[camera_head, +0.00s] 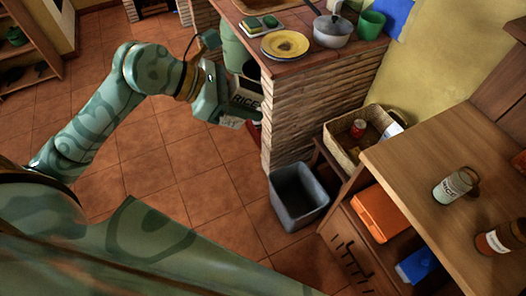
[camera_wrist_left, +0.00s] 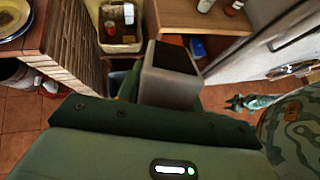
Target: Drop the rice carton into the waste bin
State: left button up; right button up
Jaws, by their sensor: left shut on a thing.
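My left gripper (camera_head: 232,108) is shut on the rice carton (camera_head: 247,102), a pale box with dark "RICE" lettering, held in the air beside the brick counter's left end. The gripper hides part of it. The waste bin (camera_head: 298,198), grey, square and open-topped, stands on the floor to the right of and below the carton, apart from it.
The brick counter (camera_head: 310,110) carries a yellow plate (camera_head: 285,44), a pan (camera_head: 332,30) and a green cup (camera_head: 371,24). A basket (camera_head: 345,148) stands behind the bin. A wooden desk (camera_head: 430,165) with jars is close on the bin's right. Tiled floor is clear on the left.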

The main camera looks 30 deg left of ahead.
aim_at(297, 209)
jog(key=k+l+u, duration=0.25)
jog(key=l+u, duration=0.25)
jog(key=l, duration=0.15)
jog(key=k+l+u, duration=0.25)
jog(key=i+j+z, duration=0.1)
jog(key=z, duration=0.35)
jog(key=j+z, duration=0.2)
jog(key=z, duration=0.25)
jog(key=j+z, duration=0.15)
jog(key=z, duration=0.25)
jog(key=j+z, duration=0.15)
jog(key=j, duration=0.3)
jog(key=j+z, duration=0.1)
jog(key=j, duration=0.35)
jog(key=k+j+z, duration=0.15)
jog(key=j, duration=0.3)
jog(key=j+z, duration=0.1)
jog(key=j, duration=0.35)
jog(key=k+j+z, duration=0.15)
jog(key=j, duration=0.3)
